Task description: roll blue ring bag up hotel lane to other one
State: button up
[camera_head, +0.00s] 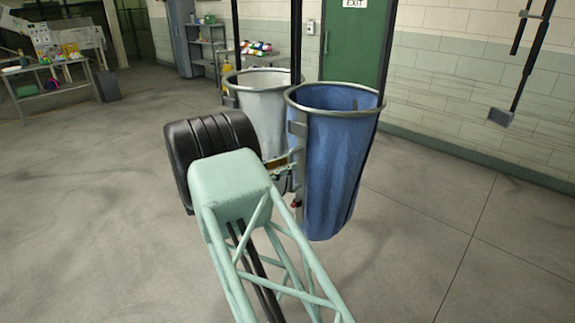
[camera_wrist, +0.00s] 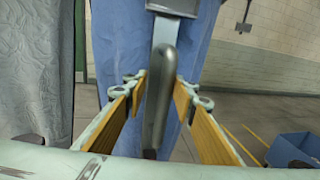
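The blue ring bag (camera_head: 335,165) hangs open-topped from a round metal ring between dark uprights. It also fills the middle of the wrist view (camera_wrist: 115,30). A grey-white ring bag (camera_head: 262,115) hangs close on its left, and its side shows at the left of the wrist view (camera_wrist: 35,60). My gripper (camera_wrist: 160,88) is open, its two wood-faced fingers on either side of a grey metal handle (camera_wrist: 160,95) on the blue bag's near side. Narrow gaps seem to show beside the handle. In the head view my arm partly hides the gripper. The lane overhead is out of view.
A green exit door (camera_head: 355,50) and pale block wall stand behind the bags. A grey bracket (camera_head: 501,116) hangs on a dark pole at right. A table (camera_head: 55,80) and shelves (camera_head: 208,45) stand back left. A blue bin (camera_wrist: 290,148) sits low right. Floor right is clear.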

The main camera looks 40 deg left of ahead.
jog(key=v, duration=1.1)
dwell(1.3)
